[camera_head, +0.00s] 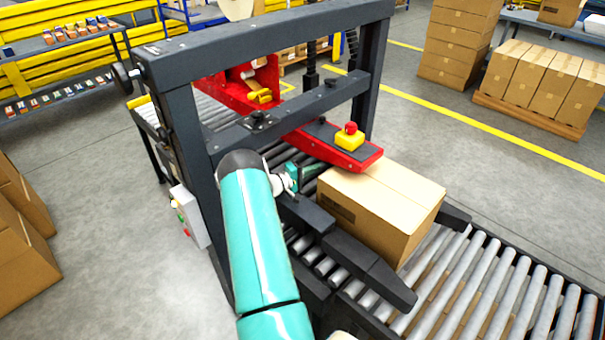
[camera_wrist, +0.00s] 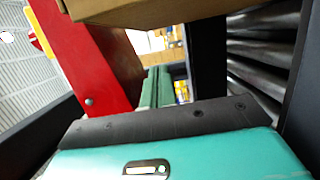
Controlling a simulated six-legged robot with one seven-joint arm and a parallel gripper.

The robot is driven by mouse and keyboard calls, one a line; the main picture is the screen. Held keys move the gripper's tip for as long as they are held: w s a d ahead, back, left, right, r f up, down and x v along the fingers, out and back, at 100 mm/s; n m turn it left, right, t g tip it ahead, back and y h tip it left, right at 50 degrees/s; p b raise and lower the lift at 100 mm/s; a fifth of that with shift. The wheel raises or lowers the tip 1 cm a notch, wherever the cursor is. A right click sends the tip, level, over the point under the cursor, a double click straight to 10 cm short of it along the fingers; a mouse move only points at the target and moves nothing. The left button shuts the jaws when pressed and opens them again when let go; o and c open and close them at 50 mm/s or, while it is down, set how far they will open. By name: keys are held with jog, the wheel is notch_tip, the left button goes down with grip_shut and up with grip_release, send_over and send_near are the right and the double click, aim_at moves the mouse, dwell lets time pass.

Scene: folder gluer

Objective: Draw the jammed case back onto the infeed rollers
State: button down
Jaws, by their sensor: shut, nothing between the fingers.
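The case (camera_head: 385,205), a closed brown carton, sits on the rollers at the front of the machine, between dark side guides and by the end of the red head (camera_head: 345,155). In the wrist view the case's edge (camera_wrist: 150,10) shows along the top. My gripper (camera_head: 312,170) is at the case's left side, low over the rollers, under the machine's crossbar. Its teal fingers (camera_wrist: 156,88) are together with nothing between them. I cannot tell whether they touch the case. The infeed rollers (camera_head: 490,285) lie at the lower right, bare beyond the case.
A dark guide (camera_head: 370,270) runs along the case's near side. A yellow block with a red button (camera_head: 349,136) sits on the red head. Stacked cartons (camera_head: 530,80) stand far off at the right.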

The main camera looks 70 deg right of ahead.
jog(key=s, duration=0.4)
jog(key=shift+s+a+r, duration=0.1)
jog(key=shift+s, duration=0.25)
